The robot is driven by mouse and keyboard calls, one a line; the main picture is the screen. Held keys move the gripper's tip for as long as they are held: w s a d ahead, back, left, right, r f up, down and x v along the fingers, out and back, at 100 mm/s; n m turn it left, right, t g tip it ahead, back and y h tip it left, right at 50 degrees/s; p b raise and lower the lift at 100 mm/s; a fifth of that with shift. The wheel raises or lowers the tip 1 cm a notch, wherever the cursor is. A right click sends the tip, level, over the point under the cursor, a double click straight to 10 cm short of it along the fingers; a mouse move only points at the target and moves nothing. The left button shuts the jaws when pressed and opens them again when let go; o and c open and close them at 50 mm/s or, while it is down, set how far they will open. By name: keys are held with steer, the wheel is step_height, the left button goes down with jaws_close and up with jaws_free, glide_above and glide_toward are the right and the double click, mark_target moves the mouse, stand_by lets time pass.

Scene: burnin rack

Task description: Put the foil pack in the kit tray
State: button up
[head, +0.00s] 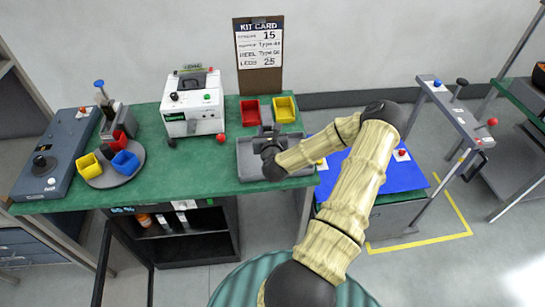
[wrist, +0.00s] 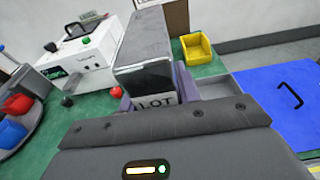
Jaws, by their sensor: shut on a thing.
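The foil pack (wrist: 158,50) is a dark grey, upright block with a white label reading "LOT" at its near lower end. My gripper (wrist: 156,90) is shut on it, with a purplish finger on each side in the wrist view. In the head view my gripper (head: 269,148) is over the grey kit tray (head: 246,172) on the green bench, and the arm covers part of the tray. A piece of the grey tray (wrist: 211,87) shows right of the fingers in the wrist view. Whether the pack touches the tray floor is hidden.
Red (head: 250,112) and yellow (head: 284,109) bins stand behind the tray. A white machine (head: 192,106) with a red knob is to the left. A turntable (head: 112,175) with coloured cups is farther left. A blue mat (head: 370,172) lies to the right.

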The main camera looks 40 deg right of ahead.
steer(key=shift+s+a+r, duration=0.1)
steer(key=shift+s, duration=0.1)
steer(key=shift+s+a+f, duration=0.1)
steer(key=shift+a+f, duration=0.05)
steer(key=shift+f, duration=0.05)
step_height(320, 180, down, 6)
steer(key=shift+r+p, duration=0.1)
steer(key=shift+p, duration=0.7)
steer(key=shift+f+p, duration=0.55)
steer(key=shift+f, duration=1.35)
steer(key=shift+f, duration=0.1)
steer(key=o, duration=1.1)
steer(key=shift+o, duration=0.3)
